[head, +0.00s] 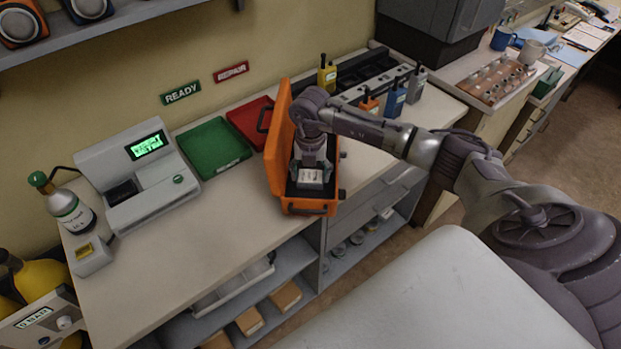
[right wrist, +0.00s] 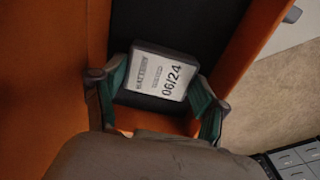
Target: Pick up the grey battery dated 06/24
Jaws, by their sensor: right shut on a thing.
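The grey battery (right wrist: 163,76) has a white label that reads "BATTERY" and "06/24" in the right wrist view. It is inside the orange case (head: 301,208), over the dark lining; I cannot tell whether it touches the bottom. In the head view the battery (head: 310,176) shows below my wrist. My right gripper (right wrist: 160,88) is shut on it, with a green-padded finger at each side. My left gripper is not in view.
The case's raised lid (head: 277,140) stands left of my right arm. A green READY tray (head: 213,147), a red tray (head: 250,122) and a tester with a lit screen (head: 137,175) are to the left. Radios in a charger rack (head: 352,81) stand behind. The front counter is clear.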

